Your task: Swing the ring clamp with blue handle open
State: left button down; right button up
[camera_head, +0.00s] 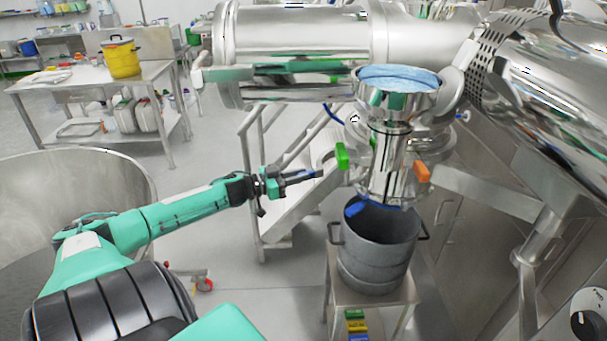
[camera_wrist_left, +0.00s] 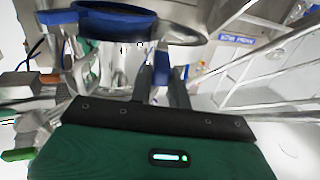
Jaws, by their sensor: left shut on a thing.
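My left gripper (camera_head: 305,176) reaches in from the left, just left of the steel outlet (camera_head: 388,155) under the blue-topped bowl. Its fingers are shut on the ring clamp's blue handle (camera_wrist_left: 162,72), which shows between them in the left wrist view (camera_wrist_left: 160,85). In the head view only a dark blue strip shows at the fingers. The clamp ring itself is hard to make out, so how far it stands open cannot be told. A green handle (camera_head: 341,157) and an orange handle (camera_head: 422,172) stand on the outlet's sides. My right gripper is not in view.
A grey steel bucket (camera_head: 374,255) on a small stand (camera_head: 342,291) is under the outlet. Steel stairs (camera_head: 288,217) stand behind my left forearm. A large steel vessel (camera_head: 100,165) is at left. A table (camera_head: 70,82) with a yellow bucket (camera_head: 122,60) is at back left.

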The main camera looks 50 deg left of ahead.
pick_arm(q)
jog(key=shift+w+a+m+h+b, duration=0.25)
jog(key=shift+a+b, duration=0.1)
jog(key=shift+a, duration=0.1)
jog(key=shift+w+a+m+h+b, duration=0.2)
jog(key=shift+a+h+b, duration=0.1)
jog(key=shift+a, duration=0.1)
jog(key=shift+a+r, duration=0.1)
jog(key=c, duration=1.5)
grip_release()
jog(key=shift+c, duration=0.2)
jog(key=shift+o, duration=1.1)
jog(key=shift+w+a, duration=0.1)
jog(key=shift+w, duration=0.05)
jog(key=shift+f, duration=0.2)
